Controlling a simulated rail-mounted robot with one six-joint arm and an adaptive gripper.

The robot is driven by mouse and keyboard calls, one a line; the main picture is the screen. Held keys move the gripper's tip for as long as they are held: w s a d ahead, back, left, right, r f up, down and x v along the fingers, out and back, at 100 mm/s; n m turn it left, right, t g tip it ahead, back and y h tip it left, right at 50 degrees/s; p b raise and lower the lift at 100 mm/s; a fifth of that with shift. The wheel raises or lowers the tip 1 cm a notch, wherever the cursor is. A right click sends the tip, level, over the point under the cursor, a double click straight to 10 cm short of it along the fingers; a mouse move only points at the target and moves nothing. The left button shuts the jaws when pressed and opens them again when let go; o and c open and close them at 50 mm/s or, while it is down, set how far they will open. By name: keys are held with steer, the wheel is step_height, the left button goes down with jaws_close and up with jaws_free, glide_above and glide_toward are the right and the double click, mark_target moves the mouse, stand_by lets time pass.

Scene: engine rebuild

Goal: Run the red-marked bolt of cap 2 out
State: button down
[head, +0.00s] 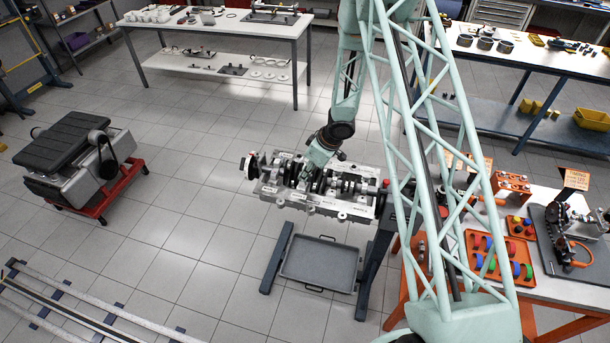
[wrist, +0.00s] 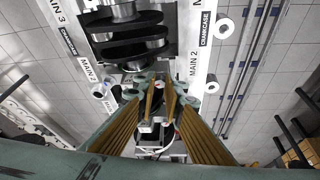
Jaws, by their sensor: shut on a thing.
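The crankcase (head: 322,204) hangs on a stand with its crankshaft and main caps facing up. My gripper (head: 304,177) reaches down into its left part. In the wrist view my gripper (wrist: 158,92) is at the cap between the two MAIN 2 labels (wrist: 193,64). Its fingers are closed around a small bolt head with a red mark, the red-marked bolt (wrist: 158,85). The fingers hide most of cap 2 and the bolt's shank, so I cannot tell how far out it is.
Dark crankshaft webs (wrist: 128,42) stand close beside the fingers, towards MAIN 3. A grey drip tray (head: 318,263) lies below the crankcase. An orange tray (head: 497,262) of coloured parts is on the right bench.

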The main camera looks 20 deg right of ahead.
steer(key=shift+s+f, duration=0.1)
steer(key=shift+f, duration=0.05)
steer(key=c, duration=2.7)
jaws_free()
steer(key=shift+d+r, duration=0.1)
steer(key=shift+r, duration=0.15)
steer(key=shift+v, duration=3.75)
